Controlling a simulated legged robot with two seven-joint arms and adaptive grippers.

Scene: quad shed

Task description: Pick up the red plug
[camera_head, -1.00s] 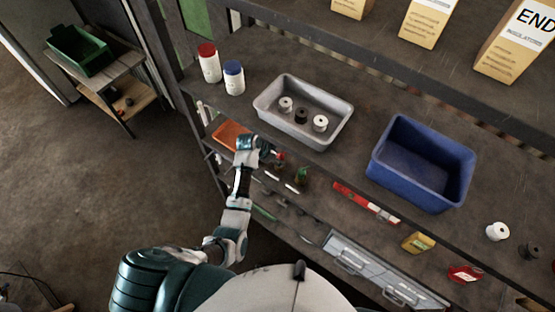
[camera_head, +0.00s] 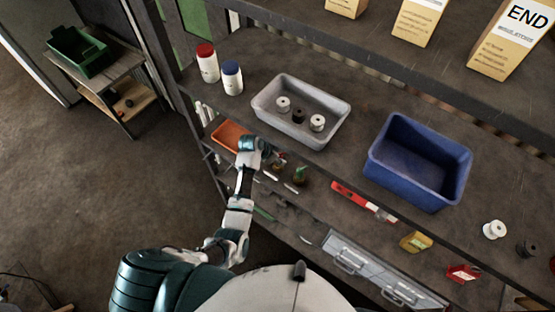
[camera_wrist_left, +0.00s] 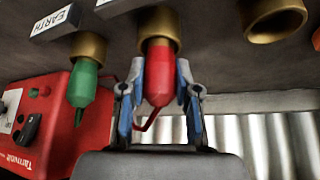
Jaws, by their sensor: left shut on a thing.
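My right gripper is not in view.
An empty brass socket (camera_wrist_left: 275,18) is at right. A red box (camera_wrist_left: 52,118) stands behind. Above are a grey tray (camera_head: 262,108) and a blue bin (camera_head: 375,170).

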